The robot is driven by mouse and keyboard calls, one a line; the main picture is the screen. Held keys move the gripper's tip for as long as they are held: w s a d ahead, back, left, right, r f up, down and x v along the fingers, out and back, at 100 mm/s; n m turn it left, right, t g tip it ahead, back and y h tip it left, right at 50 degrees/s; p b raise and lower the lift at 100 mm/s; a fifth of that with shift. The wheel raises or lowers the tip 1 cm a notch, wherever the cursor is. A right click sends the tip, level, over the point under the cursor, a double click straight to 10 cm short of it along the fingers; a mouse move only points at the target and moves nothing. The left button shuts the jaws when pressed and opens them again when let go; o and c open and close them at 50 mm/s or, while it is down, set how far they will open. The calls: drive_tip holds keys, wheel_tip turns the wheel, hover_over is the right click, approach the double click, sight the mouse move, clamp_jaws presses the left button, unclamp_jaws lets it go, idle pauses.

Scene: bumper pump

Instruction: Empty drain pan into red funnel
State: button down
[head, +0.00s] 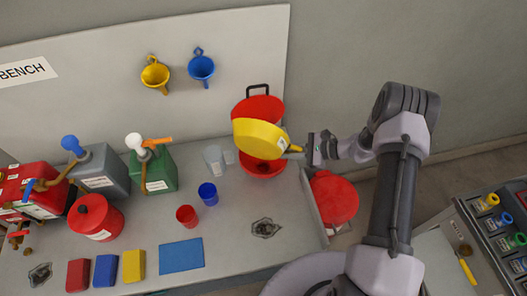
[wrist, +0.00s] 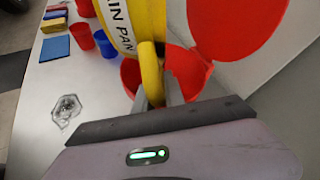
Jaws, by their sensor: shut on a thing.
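The yellow drain pan (head: 260,140) is held in the air above the red funnel (head: 262,168) at the back right of the bench. The pan is steeply tilted, and its inside is hidden from me. The funnel's round red lid (head: 258,106), with a black handle, stands open behind the pan. My gripper (head: 303,151) is shut on the pan's handle, from the right. In the wrist view the fingers (wrist: 158,92) grip the yellow handle (wrist: 151,72), and parts of the red funnel (wrist: 185,72) show on both sides. No flowing liquid is visible.
Red and blue cups (head: 208,194) and clear beakers (head: 214,160) stand left of the funnel. Jugs and a red can (head: 96,217) crowd the left. The bench front by the drain (head: 266,228) is mostly clear.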

drive_tip(key=shift+f+b, duration=0.15)
drive_tip(key=shift+b, duration=0.3)
drive_tip(key=shift+m+g, duration=0.3)
drive_tip(key=shift+w+b, duration=0.1)
drive_tip(key=shift+b, duration=0.2)
drive_tip(key=m+b, duration=0.1)
drive_tip(key=b, duration=0.1)
drive_tip(key=m+g+y+b, duration=0.1)
drive_tip(key=b, duration=0.1)
drive_tip(key=shift+w+d+f+g, duration=0.1)
drive_tip(key=shift+w+g, duration=0.1)
drive_tip(key=shift+g, duration=0.1)
wheel_tip(320, 180, up, 20)
drive_tip(key=m+g+y+p, duration=0.2)
drive_tip(key=m+g+p, duration=0.1)
drive_tip(key=m+p, duration=0.2)
drive_tip(key=shift+w+f+m+y+p, duration=0.3)
drive_tip(key=shift+m+p, duration=0.1)
drive_tip(key=shift+p, duration=0.4)
drive_tip(key=shift+d, duration=0.1)
